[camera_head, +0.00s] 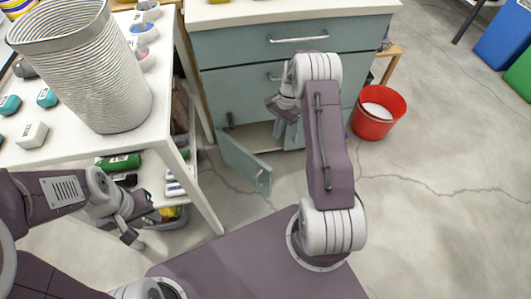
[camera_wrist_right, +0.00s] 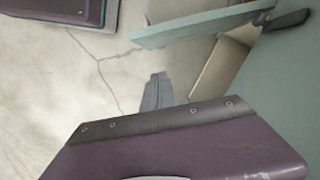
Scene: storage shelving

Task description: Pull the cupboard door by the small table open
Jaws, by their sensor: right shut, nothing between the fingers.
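The teal cupboard door (camera_head: 243,160) stands swung out at the lower left of the teal cupboard (camera_head: 236,92), beside the small white table (camera_head: 178,140). Its handle (camera_head: 261,179) is near its free edge. In the right wrist view the door (camera_wrist_right: 195,27) crosses the top, with a dark hinge (camera_wrist_right: 287,20) and the pale cupboard inside (camera_wrist_right: 218,68) showing. My right gripper (camera_head: 281,121) is in front of the cupboard, right of the door and apart from it; its fingers (camera_wrist_right: 158,92) are shut and empty. My left gripper (camera_head: 140,226) is open and empty beside the table's lower shelf.
A ribbed grey bin (camera_head: 85,65) and several small items stand on the white table. A red bucket (camera_head: 378,112) is on the floor right of the cupboard. Upper drawers have silver handles (camera_head: 298,39). Grey floor (camera_head: 430,180) at the right is free.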

